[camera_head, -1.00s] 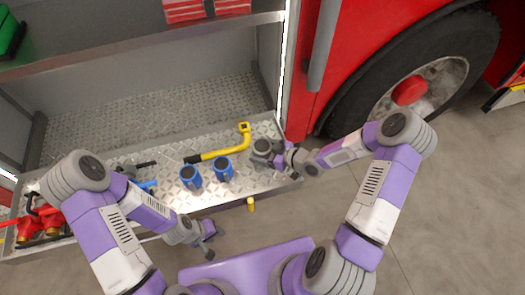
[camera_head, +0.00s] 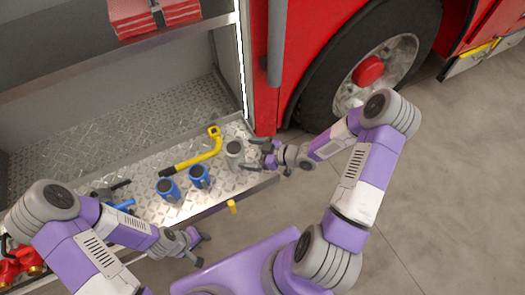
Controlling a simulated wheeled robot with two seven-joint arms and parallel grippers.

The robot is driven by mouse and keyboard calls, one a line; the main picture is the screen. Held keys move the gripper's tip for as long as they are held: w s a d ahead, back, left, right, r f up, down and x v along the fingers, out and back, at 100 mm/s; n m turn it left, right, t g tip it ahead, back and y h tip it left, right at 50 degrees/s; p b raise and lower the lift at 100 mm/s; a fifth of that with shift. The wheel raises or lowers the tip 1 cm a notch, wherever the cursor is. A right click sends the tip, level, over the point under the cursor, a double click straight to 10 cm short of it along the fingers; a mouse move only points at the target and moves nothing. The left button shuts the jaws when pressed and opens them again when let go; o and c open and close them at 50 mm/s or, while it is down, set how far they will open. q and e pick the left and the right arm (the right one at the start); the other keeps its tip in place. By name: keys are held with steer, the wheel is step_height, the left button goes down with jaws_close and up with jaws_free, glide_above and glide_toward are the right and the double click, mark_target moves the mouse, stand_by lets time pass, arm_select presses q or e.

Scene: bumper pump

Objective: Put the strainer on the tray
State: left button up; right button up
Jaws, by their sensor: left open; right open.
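A grey cylindrical fitting (camera_head: 234,150), which I take to be the strainer, stands upright on the diamond-plate metal tray (camera_head: 145,205), near its right end. My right gripper (camera_head: 258,156) is open, just right of the fitting, with its fingers pointing at it; the fitting is not held. Whether a fingertip touches it I cannot tell. My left gripper (camera_head: 200,248) is open and empty, over the floor in front of the tray.
A yellow bent tool (camera_head: 200,155) with a black grip and two blue fittings (camera_head: 168,190) (camera_head: 199,177) lie left of the strainer. Red fittings (camera_head: 18,262) sit at the far left. The truck wheel (camera_head: 370,70) is at the right. A yellow handle (camera_head: 231,206) sticks out at the tray's front edge.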

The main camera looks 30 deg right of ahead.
steer(key=p+v, duration=0.1)
steer(key=v, duration=0.4)
steer(key=shift+s+d, duration=0.15)
steer(key=shift+s, duration=0.05)
